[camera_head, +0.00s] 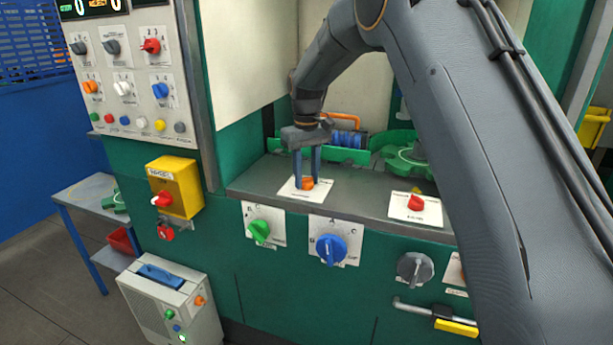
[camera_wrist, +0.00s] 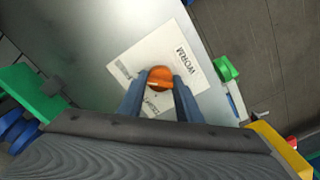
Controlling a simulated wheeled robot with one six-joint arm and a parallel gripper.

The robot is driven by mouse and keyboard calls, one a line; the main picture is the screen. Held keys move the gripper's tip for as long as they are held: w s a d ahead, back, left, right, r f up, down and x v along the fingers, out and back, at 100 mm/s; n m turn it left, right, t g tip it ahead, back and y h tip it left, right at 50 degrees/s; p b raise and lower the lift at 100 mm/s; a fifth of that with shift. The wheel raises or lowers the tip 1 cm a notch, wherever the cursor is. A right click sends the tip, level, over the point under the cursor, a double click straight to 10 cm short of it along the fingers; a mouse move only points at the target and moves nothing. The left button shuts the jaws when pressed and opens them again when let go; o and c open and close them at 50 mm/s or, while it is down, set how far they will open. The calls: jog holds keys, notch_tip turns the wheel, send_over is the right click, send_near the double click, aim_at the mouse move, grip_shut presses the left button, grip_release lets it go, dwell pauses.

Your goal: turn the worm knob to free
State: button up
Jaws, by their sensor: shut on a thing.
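The worm knob (camera_head: 308,183) is small and orange and sits on a white label plate on the machine's grey ledge. In the wrist view the orange knob (camera_wrist: 160,78) lies on a plate (camera_wrist: 189,58) printed WORM. The smaller printing on the plate is partly covered and too small to read, so I cannot tell the knob's setting. My gripper (camera_head: 306,182) points down over the ledge with its two blue fingers on either side of the knob. In the wrist view my gripper (camera_wrist: 159,86) is shut on the knob, which shows between the fingertips.
A red knob (camera_head: 415,202) is on the ledge to the right. Green (camera_head: 259,230), blue (camera_head: 328,249) and grey (camera_head: 415,268) knobs are on the front panel below. A yellow box (camera_head: 175,186) projects at the left. Green machine parts (camera_head: 402,158) stand behind the ledge.

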aim_at(306, 178)
jog(key=shift+r+m, duration=0.1)
jog(key=shift+m, duration=0.4)
jog(key=o, duration=1)
jog(key=shift+o, duration=0.2)
notch_tip(306, 178, up, 8)
jog(key=shift+f+b, duration=0.15)
jog(key=shift+b, duration=1)
